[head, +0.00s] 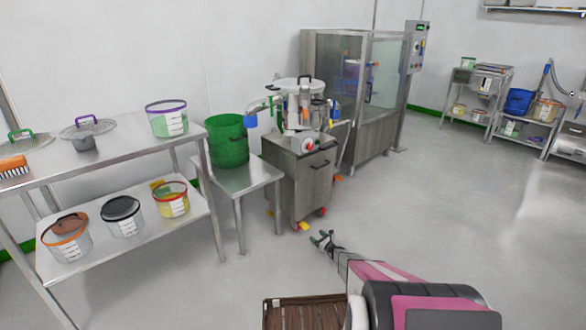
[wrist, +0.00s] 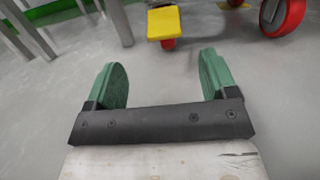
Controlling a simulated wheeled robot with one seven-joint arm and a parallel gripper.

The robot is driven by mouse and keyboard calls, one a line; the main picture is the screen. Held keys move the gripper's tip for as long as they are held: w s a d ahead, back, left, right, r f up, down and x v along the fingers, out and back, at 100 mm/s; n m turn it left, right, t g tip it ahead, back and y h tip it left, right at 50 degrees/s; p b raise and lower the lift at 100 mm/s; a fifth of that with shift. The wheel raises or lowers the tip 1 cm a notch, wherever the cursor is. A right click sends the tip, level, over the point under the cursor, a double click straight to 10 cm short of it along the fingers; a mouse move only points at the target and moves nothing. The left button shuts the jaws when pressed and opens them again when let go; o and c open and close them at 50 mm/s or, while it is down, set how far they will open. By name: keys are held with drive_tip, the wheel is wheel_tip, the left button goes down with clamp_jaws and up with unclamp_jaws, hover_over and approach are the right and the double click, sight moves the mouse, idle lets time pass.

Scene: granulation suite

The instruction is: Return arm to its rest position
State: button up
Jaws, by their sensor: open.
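My gripper (head: 322,239) reaches forward over the open grey floor in the head view, short of the steel machine cart. In the wrist view my gripper (wrist: 163,84) shows its two green fingers standing well apart, with nothing between them. My pink and grey arm extends from the bottom right of the head view toward the middle. No object is held.
A steel cart (head: 312,180) on red and yellow casters stands ahead. A low steel table (head: 243,181) with a green bucket (head: 228,142) is left of it. A steel shelf table (head: 110,152) holds several tubs. A brown slatted thing (head: 302,313) lies below. Right floor is clear.

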drive_tip(key=s+a+r+n+g, duration=0.4)
drive_tip(key=s+r+n, duration=0.2)
drive_tip(key=s+r, duration=0.25)
drive_tip(key=s+a+r+n+g, duration=0.45)
drive_tip(key=s+r, duration=0.25)
drive_tip(key=r, duration=0.3)
drive_tip(key=s+a+r+n+g, duration=0.4)
drive_tip(key=s+r+n, duration=0.25)
drive_tip(key=r, duration=0.25)
drive_tip(key=s+d+r+n+g+h, duration=0.1)
drive_tip(key=s+d+r+n+h, duration=0.1)
drive_tip(key=s+r, duration=0.5)
drive_tip(key=s+d+r+n+h, duration=0.2)
drive_tip(key=s+r+n+h, duration=0.3)
drive_tip(key=s, duration=0.8)
drive_tip(key=s+d+r+n+g+h, duration=0.1)
drive_tip(key=s+r+n+h, duration=0.3)
drive_tip(key=s+r, duration=0.5)
drive_tip(key=shift+s+d+r+g+h, duration=0.15)
drive_tip(key=shift+s+d+g+h, duration=0.25)
drive_tip(key=shift+d, duration=0.5)
